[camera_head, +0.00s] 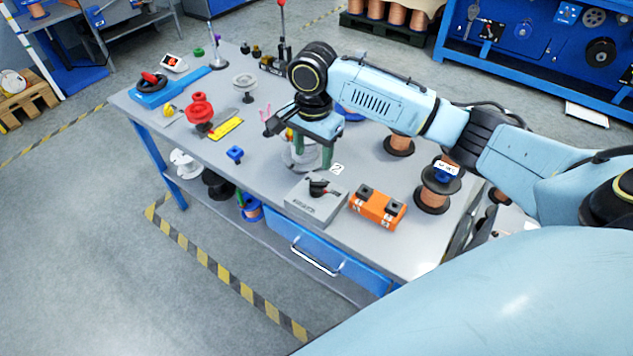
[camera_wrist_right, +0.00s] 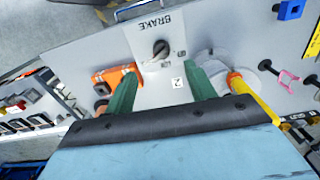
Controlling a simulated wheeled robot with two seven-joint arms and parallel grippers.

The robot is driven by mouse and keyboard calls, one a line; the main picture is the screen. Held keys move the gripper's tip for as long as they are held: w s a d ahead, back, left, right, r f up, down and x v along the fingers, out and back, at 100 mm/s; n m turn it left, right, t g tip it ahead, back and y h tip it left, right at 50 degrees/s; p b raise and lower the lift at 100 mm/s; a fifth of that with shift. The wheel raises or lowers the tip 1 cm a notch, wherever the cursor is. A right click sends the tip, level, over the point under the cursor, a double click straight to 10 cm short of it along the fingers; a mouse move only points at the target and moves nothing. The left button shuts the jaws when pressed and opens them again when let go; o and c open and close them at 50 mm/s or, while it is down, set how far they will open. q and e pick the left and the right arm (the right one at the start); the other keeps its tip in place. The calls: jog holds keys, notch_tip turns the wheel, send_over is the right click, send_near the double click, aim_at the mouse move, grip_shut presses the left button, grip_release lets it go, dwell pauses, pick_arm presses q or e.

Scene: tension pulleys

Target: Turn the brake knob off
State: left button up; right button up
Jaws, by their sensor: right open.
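The brake knob (camera_head: 320,188) is a black knob on top of a grey box (camera_head: 311,207) at the front edge of the workbench. In the right wrist view the knob (camera_wrist_right: 161,49) sits below the word BRAKE on the box's pale top face. A small white tag with a 2 (camera_head: 337,169) shows beside the box. My right gripper (camera_head: 312,160) hangs above the bench, behind and above the box, with its green fingers apart. In the right wrist view the open fingers (camera_wrist_right: 162,78) point toward the knob, with nothing between them. My left gripper is not in view.
An orange block with black tops (camera_head: 378,210) stands right of the box. Copper spools (camera_head: 433,187) stand farther right. A pale spool (camera_head: 300,155) is beneath the gripper. Bare bench (camera_head: 266,178) lies left of the box.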

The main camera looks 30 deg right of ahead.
jog(key=d+r+m, duration=0.1)
jog(key=b, duration=0.2)
send_over(317, 183)
notch_tip(317, 183, down, 8)
jog(key=shift+r, duration=0.2)
notch_tip(317, 183, down, 4)
jog(key=shift+b, duration=0.4)
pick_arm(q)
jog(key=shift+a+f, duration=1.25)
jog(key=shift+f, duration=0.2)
pick_arm(e)
jog(key=shift+f, duration=0.7)
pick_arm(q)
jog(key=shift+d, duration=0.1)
pick_arm(e)
jog(key=shift+c, duration=0.3)
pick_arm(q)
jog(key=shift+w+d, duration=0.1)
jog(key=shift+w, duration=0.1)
pick_arm(e)
jog(key=c, duration=0.9)
